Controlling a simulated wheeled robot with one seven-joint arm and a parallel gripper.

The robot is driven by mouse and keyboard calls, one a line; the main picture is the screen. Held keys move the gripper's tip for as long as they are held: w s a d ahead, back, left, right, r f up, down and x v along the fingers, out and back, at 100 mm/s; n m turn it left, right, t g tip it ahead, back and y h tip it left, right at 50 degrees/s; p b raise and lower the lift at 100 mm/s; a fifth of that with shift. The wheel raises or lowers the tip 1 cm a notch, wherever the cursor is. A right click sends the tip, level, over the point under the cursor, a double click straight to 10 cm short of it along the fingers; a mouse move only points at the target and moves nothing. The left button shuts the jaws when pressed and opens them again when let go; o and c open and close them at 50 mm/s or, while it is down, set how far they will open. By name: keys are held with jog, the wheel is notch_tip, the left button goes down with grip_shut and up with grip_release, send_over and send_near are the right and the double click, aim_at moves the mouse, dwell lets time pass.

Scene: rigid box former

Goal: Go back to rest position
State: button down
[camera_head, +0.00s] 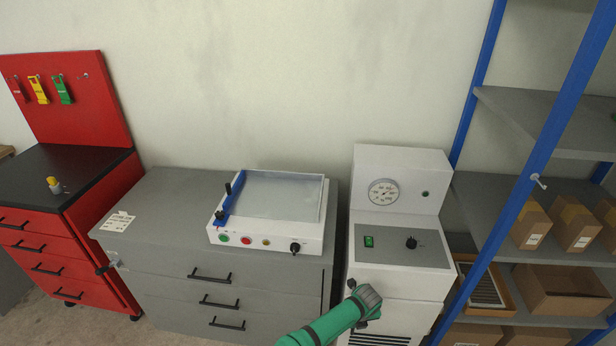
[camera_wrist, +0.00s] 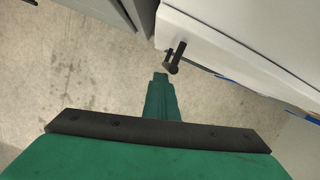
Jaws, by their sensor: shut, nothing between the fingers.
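My gripper (camera_wrist: 160,78) shows in the wrist view as a narrow green piece beyond a dark bar, its fingers together with nothing between them. It points down over the bare floor. A black handle (camera_wrist: 177,55) on a white cabinet side is just above and right of the fingertips in that view, apart from them. In the head view my green arm rises from the bottom edge in front of the white machine (camera_head: 402,255). My fingers cannot be made out there.
The box former (camera_head: 268,233) sits on a grey drawer cabinet (camera_head: 160,210). A red cabinet (camera_head: 100,225) stands left. A blue-framed shelf (camera_head: 560,100) with cardboard boxes (camera_head: 565,285) stands close on the right. Bare floor (camera_wrist: 75,60) lies below my gripper.

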jog(key=s+d+n+h, duration=0.1)
jog(key=s+d+h, duration=0.1)
jog(key=s+d, duration=0.35)
jog(key=s+d+r+n+h, duration=0.1)
jog(key=s+d+n+h, duration=0.1)
jog(key=d, duration=0.6)
jog(key=s+d+n+h, duration=0.1)
jog(key=s+d+h, duration=0.1)
jog(key=s+d, duration=0.35)
jog(key=s+d+r+n+t+h, duration=0.3)
jog(key=s+d+r+n+h, duration=0.25)
jog(key=d+r+n, duration=0.55)
jog(key=s+a+r+n+t+y, duration=0.25)
jog(key=s+a+n, duration=0.25)
jog(key=a, duration=0.5)
jog(key=s+a+r+n+t+y, duration=0.1)
jog(key=s+a+n+t+y, duration=0.2)
jog(key=s+a+n, duration=0.45)
jog(key=s+a+r+n+t+y, duration=0.1)
jog(key=s+a+n+t+y, duration=0.2)
jog(key=a, duration=0.8)
jog(key=s+a+r+n+y, duration=0.1)
jog(key=s+a+r+n, duration=0.1)
jog(key=s+a+r, duration=0.3)
jog(key=s+a+r+n+t+y, duration=0.1)
jog(key=s+a+r, duration=0.5)
jog(key=a, duration=0.6)
jog(key=shift+s+a+r+n+y, duration=0.2)
jog(key=shift+s+a+n+y, duration=0.2)
jog(key=shift+s+n, duration=0.1)
